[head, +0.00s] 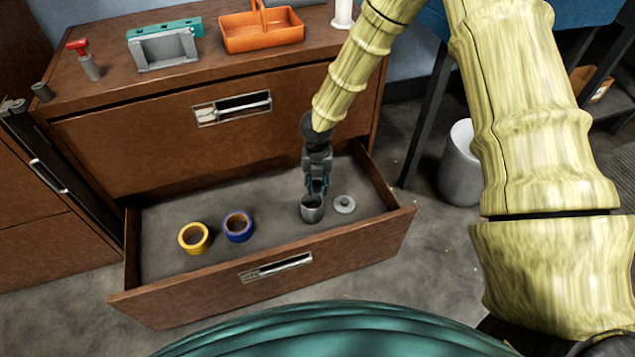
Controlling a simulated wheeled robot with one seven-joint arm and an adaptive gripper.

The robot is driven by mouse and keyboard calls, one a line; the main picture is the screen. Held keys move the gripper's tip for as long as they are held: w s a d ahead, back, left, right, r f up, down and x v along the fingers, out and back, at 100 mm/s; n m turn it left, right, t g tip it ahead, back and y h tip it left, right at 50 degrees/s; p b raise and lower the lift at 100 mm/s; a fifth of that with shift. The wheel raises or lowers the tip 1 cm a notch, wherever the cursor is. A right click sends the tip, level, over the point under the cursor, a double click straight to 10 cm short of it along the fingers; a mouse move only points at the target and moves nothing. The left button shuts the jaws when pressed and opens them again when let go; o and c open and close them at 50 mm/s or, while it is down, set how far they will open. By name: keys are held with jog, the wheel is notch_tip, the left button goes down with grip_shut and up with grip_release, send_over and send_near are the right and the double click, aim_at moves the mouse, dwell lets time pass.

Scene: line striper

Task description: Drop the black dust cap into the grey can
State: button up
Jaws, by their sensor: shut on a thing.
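My gripper (317,190) points down into the open drawer, with its fingertips right over the mouth of a small grey can (312,214). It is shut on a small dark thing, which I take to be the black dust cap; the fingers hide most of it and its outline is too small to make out. The can stands upright and open on the drawer floor, its inside dark. I cannot tell whether the fingertips touch the rim or reach slightly inside.
A grey round lid (344,205) lies right of the can. An orange caddy (262,38) stands on the cabinet top.

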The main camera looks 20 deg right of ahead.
jog(key=shift+f, duration=0.1)
jog(key=o, duration=0.8)
notch_tip(320, 180, up, 12)
jog(key=shift+r, duration=0.1)
dwell(0.3)
dwell(0.3)
